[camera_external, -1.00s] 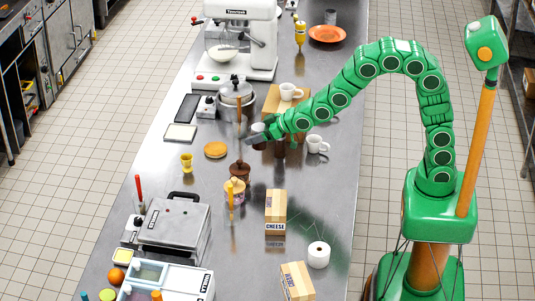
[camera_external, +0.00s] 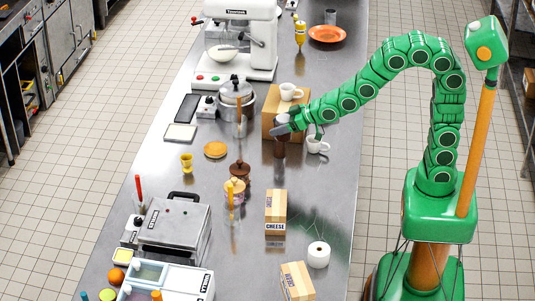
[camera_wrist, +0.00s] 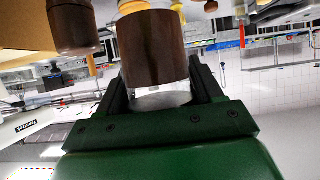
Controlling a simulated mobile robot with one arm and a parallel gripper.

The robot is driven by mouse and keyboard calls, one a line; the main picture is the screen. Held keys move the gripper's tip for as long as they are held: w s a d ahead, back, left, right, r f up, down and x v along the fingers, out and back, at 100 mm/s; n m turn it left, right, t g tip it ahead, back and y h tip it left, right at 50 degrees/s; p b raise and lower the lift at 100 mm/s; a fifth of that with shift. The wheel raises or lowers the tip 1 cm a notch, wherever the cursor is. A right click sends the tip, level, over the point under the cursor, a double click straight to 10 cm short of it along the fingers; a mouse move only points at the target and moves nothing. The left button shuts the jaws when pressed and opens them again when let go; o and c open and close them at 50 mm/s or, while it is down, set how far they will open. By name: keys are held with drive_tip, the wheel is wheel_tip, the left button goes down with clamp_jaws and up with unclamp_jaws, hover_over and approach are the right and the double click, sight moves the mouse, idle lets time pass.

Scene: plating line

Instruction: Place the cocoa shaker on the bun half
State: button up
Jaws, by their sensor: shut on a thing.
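My gripper (camera_external: 287,131) is shut on the cocoa shaker, a dark brown cylinder (camera_wrist: 155,48) with a pale round end. In the wrist view the shaker sits between both jaws. In the outside view the shaker is partly hidden by my gripper and hard to separate from a second brown container (camera_external: 280,149) there. The bun half (camera_external: 215,149) is a flat, golden-brown round lying on the steel counter, left of my gripper and apart from it. Nothing is seen on top of it.
A cardboard box (camera_external: 270,101) with a white cup (camera_external: 290,92) on top is behind my gripper. Another cup (camera_external: 317,145) stands at the right. A yellow cup (camera_external: 186,163), a lidded brown jar (camera_external: 240,170) and a pot (camera_external: 235,96) stand around the bun half.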

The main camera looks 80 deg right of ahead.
wheel_tip(320, 180, up, 7)
drive_tip(key=shift+w+d, duration=0.6)
drive_tip(key=shift+w, duration=0.55)
drive_tip(key=m+h, duration=0.1)
hover_over(211, 145)
drive_tip(key=shift+s+f, duration=0.2)
drive_tip(key=shift+f, duration=7.2)
drive_tip(key=shift+w+f, duration=0.1)
drive_tip(key=shift+f, duration=1.5)
drive_tip(key=shift+f, duration=0.15)
